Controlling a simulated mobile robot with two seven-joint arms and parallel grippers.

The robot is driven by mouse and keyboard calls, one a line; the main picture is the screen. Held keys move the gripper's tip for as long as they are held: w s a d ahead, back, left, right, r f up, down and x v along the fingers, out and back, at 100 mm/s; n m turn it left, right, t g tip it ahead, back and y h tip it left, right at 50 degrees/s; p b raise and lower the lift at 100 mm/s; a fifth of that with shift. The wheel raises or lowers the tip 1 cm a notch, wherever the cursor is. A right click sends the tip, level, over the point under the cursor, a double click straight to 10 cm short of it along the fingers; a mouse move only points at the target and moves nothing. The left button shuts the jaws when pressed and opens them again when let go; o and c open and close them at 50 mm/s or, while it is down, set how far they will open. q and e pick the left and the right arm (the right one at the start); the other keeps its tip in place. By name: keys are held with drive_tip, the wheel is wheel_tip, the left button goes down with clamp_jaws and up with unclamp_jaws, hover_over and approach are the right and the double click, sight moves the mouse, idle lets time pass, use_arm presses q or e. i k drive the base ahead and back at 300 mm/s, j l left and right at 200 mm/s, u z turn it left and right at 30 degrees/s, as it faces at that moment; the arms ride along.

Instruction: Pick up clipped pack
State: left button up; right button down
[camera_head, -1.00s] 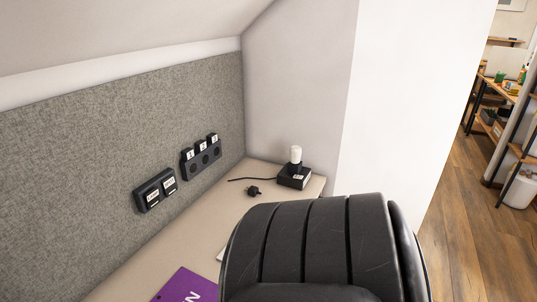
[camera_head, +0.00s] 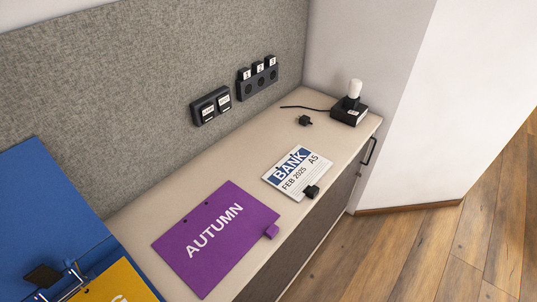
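A white and blue pack of paper (camera_head: 294,177) marked "BANK FEB 2025 A5" lies flat on the cabinet top near its front edge. A small black clip (camera_head: 312,192) sits at its front right edge. A purple sheet or divider (camera_head: 214,241) marked "AUTUMN", with a purple tab, lies to its left, apart from it. A blue folder (camera_head: 50,215) with a metal ring mechanism and a yellow sheet (camera_head: 112,283) is at the far left, partly cut off. Neither of my grippers is in view.
The beige cabinet top (camera_head: 248,160) is bare between the papers and the grey felt panel. A black plug (camera_head: 304,120) and a black box with a white top piece (camera_head: 350,107) stand at the back right. Black socket units (camera_head: 257,77) are on the panel. Open wooden floor lies right.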

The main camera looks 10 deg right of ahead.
sight(296, 176)
drive_tip(key=z, duration=0.7)
drive_tip(key=u, duration=2.35)
drive_tip(key=z, duration=2.35)
drive_tip(key=u, duration=0.6)
drive_tip(key=i+l+u, duration=0.15)
drive_tip(key=l+u, duration=0.4)
drive_tip(key=u, duration=0.3)
drive_tip(key=i+l+u, duration=0.1)
drive_tip(key=l+u, duration=0.6)
drive_tip(key=u, duration=0.15)
